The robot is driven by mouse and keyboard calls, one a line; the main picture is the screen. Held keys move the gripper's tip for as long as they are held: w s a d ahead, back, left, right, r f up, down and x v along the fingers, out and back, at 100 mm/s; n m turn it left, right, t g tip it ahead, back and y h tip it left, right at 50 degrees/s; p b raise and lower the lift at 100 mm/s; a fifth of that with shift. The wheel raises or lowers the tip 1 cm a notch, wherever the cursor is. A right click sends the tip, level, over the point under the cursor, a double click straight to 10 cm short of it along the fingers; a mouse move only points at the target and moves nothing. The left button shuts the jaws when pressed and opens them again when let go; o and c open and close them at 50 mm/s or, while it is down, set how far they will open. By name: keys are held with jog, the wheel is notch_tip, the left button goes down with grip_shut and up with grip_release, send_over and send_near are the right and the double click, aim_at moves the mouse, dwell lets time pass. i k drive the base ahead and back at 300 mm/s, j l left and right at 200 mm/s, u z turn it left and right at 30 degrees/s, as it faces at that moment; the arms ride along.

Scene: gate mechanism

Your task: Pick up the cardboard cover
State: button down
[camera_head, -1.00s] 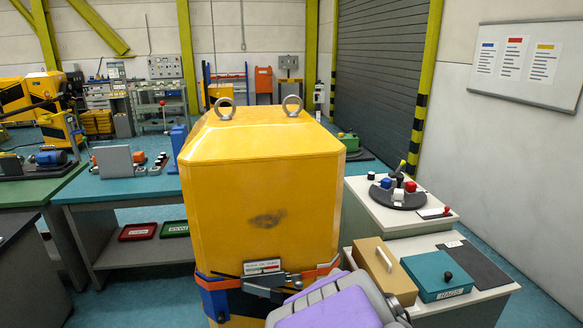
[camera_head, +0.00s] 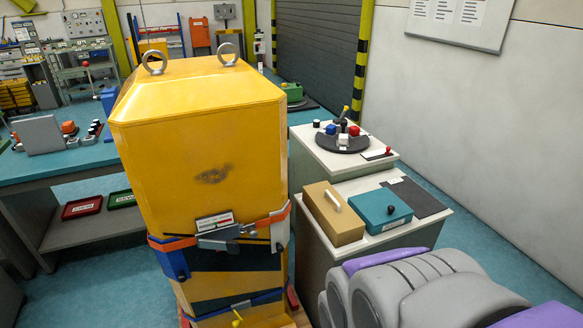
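A tan, cardboard-coloured cover (camera_head: 322,223) with a white bar handle (camera_head: 333,201) on top lies at the left end of the near white bench, right of the yellow machine. Nothing of mine touches the tan cover. My grey and purple arm is at the lower right, in front of the bench. My gripper's fingers do not show. What lies under the tan cover is hidden.
A tall yellow machine (camera_head: 195,140) with straps stands at centre left. A dark mat (camera_head: 413,197) lies right of the teal cover. A white bench behind holds a round dark tray (camera_head: 318,140) with coloured blocks. Open floor (camera_head: 480,230) lies to the right.

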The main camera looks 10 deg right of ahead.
aim_at(338, 221)
jog(key=i+j+z, duration=0.85)
jog(key=j, duration=0.3)
jog(key=i+l, duration=0.05)
